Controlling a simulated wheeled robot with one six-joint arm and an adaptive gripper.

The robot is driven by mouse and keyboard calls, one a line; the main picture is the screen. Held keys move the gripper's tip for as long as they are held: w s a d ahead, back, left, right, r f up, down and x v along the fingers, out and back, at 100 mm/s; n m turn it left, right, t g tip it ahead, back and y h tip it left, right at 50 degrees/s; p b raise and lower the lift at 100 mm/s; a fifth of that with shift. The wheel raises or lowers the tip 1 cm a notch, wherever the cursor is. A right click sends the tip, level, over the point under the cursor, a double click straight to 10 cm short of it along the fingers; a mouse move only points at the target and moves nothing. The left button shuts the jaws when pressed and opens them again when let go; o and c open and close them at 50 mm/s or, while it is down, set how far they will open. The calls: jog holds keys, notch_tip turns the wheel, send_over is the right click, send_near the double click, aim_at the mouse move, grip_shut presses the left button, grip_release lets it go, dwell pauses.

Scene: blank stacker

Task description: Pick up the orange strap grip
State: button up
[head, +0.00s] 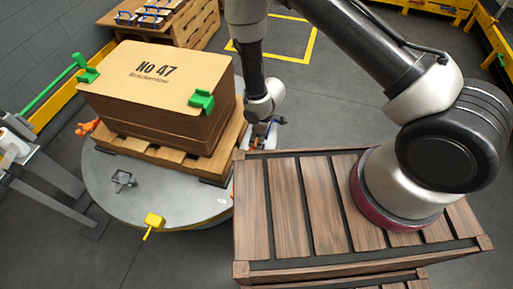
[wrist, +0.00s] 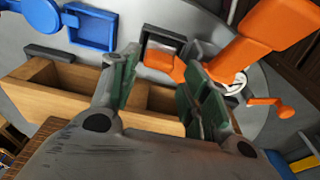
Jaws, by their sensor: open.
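In the wrist view, a large orange grip (wrist: 265,35) reaches in from the upper right, and its narrower orange end lies beyond and between my fingers, by a dark square frame. A smaller orange handle (wrist: 268,102) shows at the right. I cannot tell whether these orange parts are one piece. My gripper (wrist: 163,72) is open, its green-padded fingers apart, with nothing clearly held. In the head view my gripper (head: 262,130) is low beside the pallet's right side, partly hidden by my arm. Another orange piece (head: 88,127) sits at the turntable's left edge.
A cardboard stack (head: 150,85) with green corner pieces stands on a wooden pallet (head: 222,150) on a round grey turntable (head: 190,205). A yellow piece (head: 153,221) and a grey frame (head: 123,180) are at its front. A blue piece (wrist: 92,27) shows in the wrist view. A slatted wooden crate (head: 285,215) is close right.

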aim_at(256, 142)
jog(key=f, duration=0.4)
jog(key=shift+w+a+f, duration=0.2)
jog(key=shift+a, duration=0.1)
jog(key=c, duration=0.8)
jog(key=shift+c, duration=0.3)
